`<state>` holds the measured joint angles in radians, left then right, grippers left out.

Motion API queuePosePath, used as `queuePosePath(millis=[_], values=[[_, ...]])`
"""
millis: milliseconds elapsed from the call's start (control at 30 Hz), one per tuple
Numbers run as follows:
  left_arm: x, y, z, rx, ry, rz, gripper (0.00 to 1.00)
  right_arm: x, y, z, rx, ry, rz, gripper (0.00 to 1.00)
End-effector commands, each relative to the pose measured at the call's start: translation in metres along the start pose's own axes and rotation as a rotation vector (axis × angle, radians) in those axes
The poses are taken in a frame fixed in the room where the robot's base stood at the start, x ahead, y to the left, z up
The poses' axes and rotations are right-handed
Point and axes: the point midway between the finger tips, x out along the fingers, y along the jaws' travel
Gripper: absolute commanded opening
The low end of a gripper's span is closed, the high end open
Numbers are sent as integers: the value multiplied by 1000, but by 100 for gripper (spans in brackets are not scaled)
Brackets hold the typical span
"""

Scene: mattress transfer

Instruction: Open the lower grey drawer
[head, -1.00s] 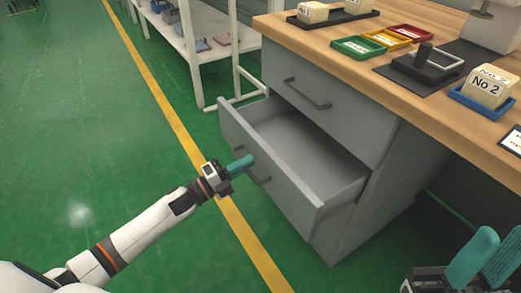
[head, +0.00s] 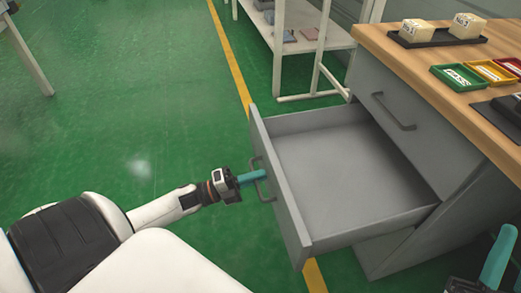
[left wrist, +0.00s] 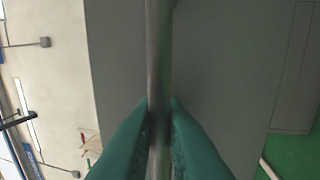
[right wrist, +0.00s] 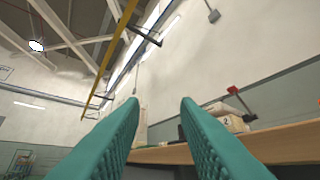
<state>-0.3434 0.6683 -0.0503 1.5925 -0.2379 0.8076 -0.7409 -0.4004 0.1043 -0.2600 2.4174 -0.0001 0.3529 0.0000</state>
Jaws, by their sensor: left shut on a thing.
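The lower grey drawer (head: 350,185) stands well out of the cabinet in the head view, and its inside looks empty. Its front panel (head: 283,195) faces left and carries a bar handle. My left gripper (head: 258,177) is shut on that handle, with its teal fingers at the front panel. In the left wrist view the handle (left wrist: 160,60) runs upright between the two teal fingers (left wrist: 160,135). My right gripper (right wrist: 160,110) is open and empty in the right wrist view, its fingers apart. Only part of it shows at the head view's lower right edge.
The upper drawer, with its handle (head: 394,112), is closed. The wooden worktop (head: 425,75) holds a black tray with boxes (head: 440,38), a green tray (head: 458,78) and other coloured trays. A white shelf (head: 310,42) stands behind. Green floor (head: 120,110) is clear at left.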

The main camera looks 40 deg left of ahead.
Motion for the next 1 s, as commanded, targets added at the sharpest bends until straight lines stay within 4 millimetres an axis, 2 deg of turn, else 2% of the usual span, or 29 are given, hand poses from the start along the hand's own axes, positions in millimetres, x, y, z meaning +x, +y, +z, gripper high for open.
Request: queuePosePath(millis=[233, 267, 300, 633, 767, 1000], values=[[0, -1, 1, -1, -1, -2, 0, 0, 0, 0, 0, -1, 0, 29], [0, -1, 1, -1, -1, -2, 16, 0, 0, 0, 0, -1, 0, 29], [0, -1, 1, -1, -1, -2, 17, 0, 0, 0, 0, -1, 0, 29], [-4, -1, 0, -1, 1, -3, 17, 1, 0, 0, -1, 4, 0, 29], [-22, 0, 0, -2, 2, -5, 17, 1, -2, -13, -4, 97, -3, 29], [-73, 0, 0, -3, 2, -6, 17, -4, -6, -43, -13, 306, -12, 29]])
